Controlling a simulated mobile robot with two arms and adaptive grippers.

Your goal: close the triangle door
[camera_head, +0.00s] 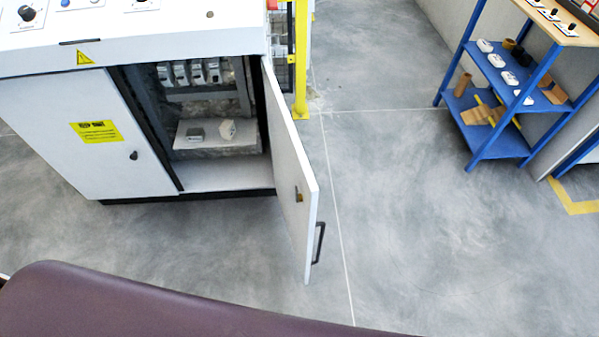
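A white control cabinet (75,140) stands at the left in the head view. Its left door is shut and carries a yellow label (97,132) and a small dark knob. A yellow triangle sign (84,58) sits on the panel above that door. The right door (292,165) stands wide open, swung out toward me. It has a dark handle (319,243) on its outer face near the free edge and a latch on its inner face. Neither of my grippers is in view.
The open compartment shows breakers (197,72) and a shelf (215,133) with small parts. A yellow post (300,60) stands behind the door. A blue shelf rack (490,140) stands at the right. The grey floor between is clear. A dark maroon surface fills the bottom left.

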